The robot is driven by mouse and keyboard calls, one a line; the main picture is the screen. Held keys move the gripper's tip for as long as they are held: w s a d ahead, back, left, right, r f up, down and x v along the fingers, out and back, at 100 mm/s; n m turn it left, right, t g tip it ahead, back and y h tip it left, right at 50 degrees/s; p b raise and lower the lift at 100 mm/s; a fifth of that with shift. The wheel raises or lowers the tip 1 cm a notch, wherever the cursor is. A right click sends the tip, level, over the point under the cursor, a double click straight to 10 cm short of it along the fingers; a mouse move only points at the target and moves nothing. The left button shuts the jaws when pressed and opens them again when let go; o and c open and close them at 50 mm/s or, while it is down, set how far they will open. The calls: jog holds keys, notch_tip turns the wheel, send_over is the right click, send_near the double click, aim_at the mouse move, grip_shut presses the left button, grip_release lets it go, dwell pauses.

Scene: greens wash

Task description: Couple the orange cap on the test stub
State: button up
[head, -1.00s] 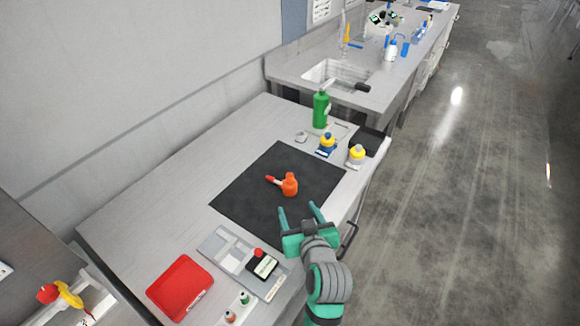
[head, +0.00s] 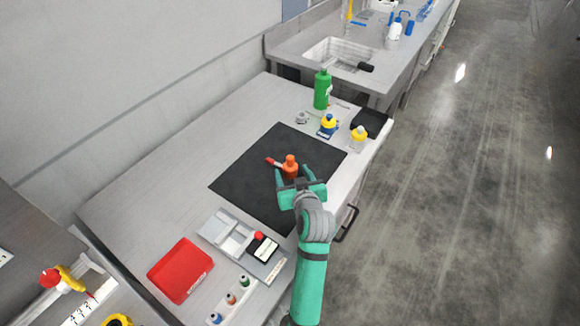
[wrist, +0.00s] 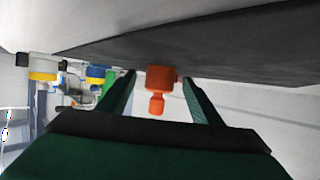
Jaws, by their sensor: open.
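The orange cap (head: 290,164), a stepped piece with a wide part and a narrower knob, stands on the black mat (head: 245,178). A short red piece (head: 273,162) lies beside it on the left; I cannot tell whether they touch. My gripper (head: 294,174) is open at the cap's near side. In the wrist view the cap (wrist: 158,80) shows between the two fingers (wrist: 158,84), with gaps on both sides. I cannot clearly pick out the test stub; a small grey fitting (head: 302,118) sits beyond the mat.
A green bottle (head: 322,90), a blue-and-yellow piece (head: 328,125) and a yellow-topped bottle (head: 358,138) stand beyond the mat. A red tray (head: 180,270), a grey tray (head: 225,232) and a rack of small vials (head: 231,298) are nearer. The mat's left part is clear.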

jog(key=shift+w+a+f, duration=0.15)
jog(key=shift+w+f, duration=0.05)
jog(key=shift+w, duration=0.3)
jog(key=c, duration=1.4)
jog(key=shift+o, duration=0.2)
jog(key=shift+r, duration=0.15)
jog(key=shift+r, duration=0.7)
jog(key=s+d+r, duration=0.6)
jog(key=s+r, duration=0.5)
jog(key=s, duration=0.1)
jog(key=shift+s+d+r, duration=0.15)
jog(key=shift+s, duration=0.15)
